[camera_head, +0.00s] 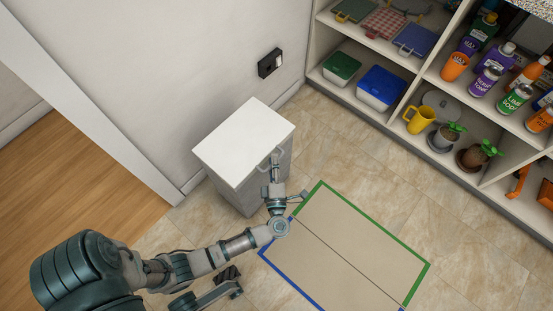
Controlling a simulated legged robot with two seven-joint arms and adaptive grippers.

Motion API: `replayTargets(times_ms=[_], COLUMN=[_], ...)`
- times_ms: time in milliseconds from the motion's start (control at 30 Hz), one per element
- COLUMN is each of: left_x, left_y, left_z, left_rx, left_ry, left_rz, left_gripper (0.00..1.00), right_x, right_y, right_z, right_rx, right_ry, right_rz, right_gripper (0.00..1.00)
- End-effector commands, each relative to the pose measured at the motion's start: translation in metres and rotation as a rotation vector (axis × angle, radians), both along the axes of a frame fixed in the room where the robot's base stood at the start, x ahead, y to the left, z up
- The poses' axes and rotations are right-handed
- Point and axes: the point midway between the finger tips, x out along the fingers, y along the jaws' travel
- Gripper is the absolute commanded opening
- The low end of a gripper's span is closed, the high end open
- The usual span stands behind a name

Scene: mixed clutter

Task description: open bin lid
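The bin (250,180) is a grey box with a flat white lid (242,138), standing against the wall. The lid lies flat and looks shut. A pale loop handle (279,151) sticks out at the lid's front right edge. My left gripper (274,163) is right at this handle, with its fingers pointing up the picture toward it. The fingers are small and overlap the handle, so I cannot tell whether they are closed around it.
A shelf unit (388,120) with bottles, boxes, a yellow mug (419,119) and plants stands at the right. A beige floor panel (350,243) edged in green and blue lies in front of the bin. A black wall box (270,63) is behind.

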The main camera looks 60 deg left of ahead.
Motion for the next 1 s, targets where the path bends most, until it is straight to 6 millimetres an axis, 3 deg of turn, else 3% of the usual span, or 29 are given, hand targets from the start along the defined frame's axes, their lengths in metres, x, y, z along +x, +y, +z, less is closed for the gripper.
replayTargets(times_ms=[200, 367, 833, 1000], left_x=[0.000, 0.000, 0.001, 0.001], left_y=[0.000, 0.000, 0.004, 0.008], left_z=[0.001, 0.001, 0.009, 0.013], left_rx=[-0.001, -0.001, -0.023, -0.038], left_ry=[-0.001, -0.001, -0.008, -0.013], left_rz=[0.000, 0.000, 0.000, 0.001], left_gripper=[0.37, 0.00, 0.00, 0.00], right_x=[0.000, 0.000, -0.002, -0.002], right_y=[0.000, 0.000, 0.000, 0.000], right_z=[0.001, 0.000, 0.009, 0.003], right_rx=[0.000, 0.000, 0.002, 0.000], right_ry=[-0.001, 0.001, -0.005, 0.032], right_rz=[0.000, 0.000, 0.002, 0.002], right_gripper=[0.40, 0.40, 0.40, 0.40])
